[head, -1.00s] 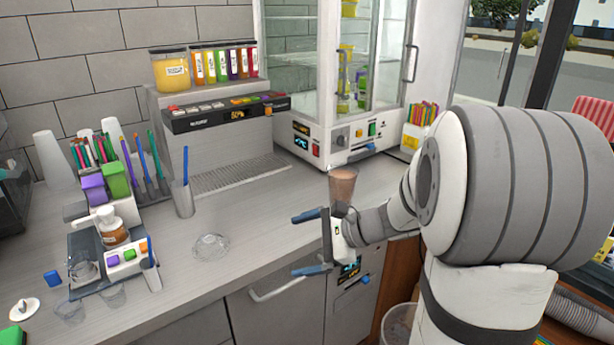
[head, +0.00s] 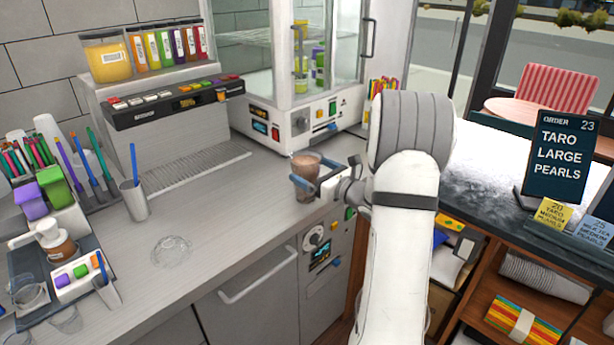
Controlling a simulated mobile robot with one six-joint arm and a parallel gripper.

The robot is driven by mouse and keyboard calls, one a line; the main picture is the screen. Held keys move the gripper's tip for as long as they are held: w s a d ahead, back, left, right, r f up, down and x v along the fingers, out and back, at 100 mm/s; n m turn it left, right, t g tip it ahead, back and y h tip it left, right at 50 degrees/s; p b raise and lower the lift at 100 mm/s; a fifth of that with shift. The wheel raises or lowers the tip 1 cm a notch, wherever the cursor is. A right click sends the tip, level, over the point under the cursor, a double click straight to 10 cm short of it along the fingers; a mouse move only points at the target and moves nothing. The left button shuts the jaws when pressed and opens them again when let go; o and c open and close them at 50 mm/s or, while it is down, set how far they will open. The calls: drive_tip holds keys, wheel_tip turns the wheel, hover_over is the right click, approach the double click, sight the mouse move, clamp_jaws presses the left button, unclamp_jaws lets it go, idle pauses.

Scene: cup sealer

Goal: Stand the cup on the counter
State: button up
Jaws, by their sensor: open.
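The cup (head: 303,170) is clear, with brown contents. It looks upright and appears to stand on the counter (head: 215,215) near its front edge, in front of the glass-fronted machine. My gripper (head: 315,176) is at the cup, reaching in from the right. Its blue-tipped fingers are open, one at the far side and one at the near side of the cup. I cannot tell whether either finger touches it. The near finger hides part of the cup's lower side.
A clear dome-shaped lid (head: 171,250) lies on the counter to the left. A straw holder (head: 133,200) and a dispenser (head: 170,130) stand behind it. The glass-fronted machine (head: 300,130) is close behind the cup. Counter left of the cup is clear.

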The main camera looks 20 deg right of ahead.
drive_tip(key=x, duration=0.3)
drive_tip(key=shift+w+p, duration=0.15)
drive_tip(key=shift+p, duration=0.15)
drive_tip(key=c, duration=1.3)
drive_tip(key=shift+c, duration=1.4)
drive_tip(key=shift+r, duration=0.15)
